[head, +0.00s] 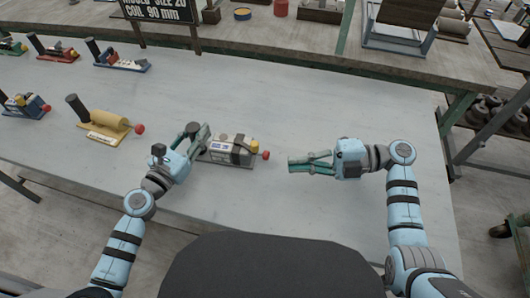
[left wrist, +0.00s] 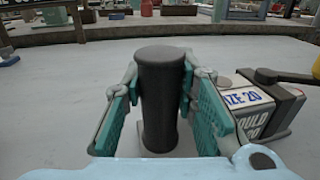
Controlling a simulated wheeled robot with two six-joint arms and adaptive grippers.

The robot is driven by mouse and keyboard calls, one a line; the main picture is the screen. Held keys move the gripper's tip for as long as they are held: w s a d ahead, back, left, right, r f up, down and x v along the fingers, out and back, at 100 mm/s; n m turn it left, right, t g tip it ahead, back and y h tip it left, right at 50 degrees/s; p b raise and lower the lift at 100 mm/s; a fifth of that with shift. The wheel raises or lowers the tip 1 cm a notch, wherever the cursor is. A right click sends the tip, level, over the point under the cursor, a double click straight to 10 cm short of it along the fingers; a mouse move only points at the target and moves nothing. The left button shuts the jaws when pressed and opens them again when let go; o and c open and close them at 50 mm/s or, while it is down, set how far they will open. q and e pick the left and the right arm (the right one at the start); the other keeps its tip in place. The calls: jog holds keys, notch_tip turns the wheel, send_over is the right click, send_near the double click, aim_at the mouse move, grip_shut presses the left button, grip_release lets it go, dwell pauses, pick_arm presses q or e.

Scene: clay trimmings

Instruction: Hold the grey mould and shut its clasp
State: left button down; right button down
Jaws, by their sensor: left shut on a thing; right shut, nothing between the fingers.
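The grey mould (head: 230,158) lies on the near part of the table in the head view. It has a dark upright handle at its left, a dark band across its top, a yellow part (head: 254,144) and a red knob (head: 266,155) at its right end. My left gripper (head: 200,138) is shut on the dark handle (left wrist: 160,100), with a green finger on each side in the left wrist view. The mould's labelled body (left wrist: 255,108) shows at right there. Whether the clasp is shut I cannot tell. My right gripper (head: 298,163) is shut and empty, right of the red knob and apart from it.
A yellow mould (head: 106,124) and a blue mould (head: 28,107) stand to the left, with more coloured moulds (head: 122,63) behind. A dark sign (head: 158,22) stands at the back. The tabletop (head: 330,110) is clear behind and around my right gripper.

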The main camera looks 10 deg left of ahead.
aim_at(257, 148)
jog(key=s+n+y, duration=0.1)
jog(key=s+n, duration=0.1)
jog(key=n, duration=0.1)
jog(key=shift+s+f+t, duration=0.15)
jog(key=shift+s+t, duration=0.25)
jog(key=shift+s+a+n, duration=0.15)
jog(key=shift+a+n, duration=0.05)
jog(key=shift+n, duration=0.1)
jog(key=w+a, duration=0.1)
jog(key=a, duration=0.1)
jog(key=w+a, duration=0.1)
jog(key=a, duration=0.2)
jog(key=w+a, duration=0.1)
jog(key=a, duration=0.2)
jog(key=shift+a, duration=0.25)
jog(key=shift+w+d, duration=0.1)
jog(key=shift+w, duration=0.05)
jog(key=shift+w+d, duration=0.4)
jog(key=shift+w, duration=0.1)
jog(key=shift+w+d, duration=0.3)
jog(key=shift+w, duration=0.25)
jog(key=shift+w+d, duration=0.3)
jog(key=shift+w, duration=0.25)
jog(key=shift+w+d, duration=0.15)
jog(key=shift+w, duration=0.7)
jog(key=shift+w+d, duration=0.1)
jog(key=shift+w, duration=0.75)
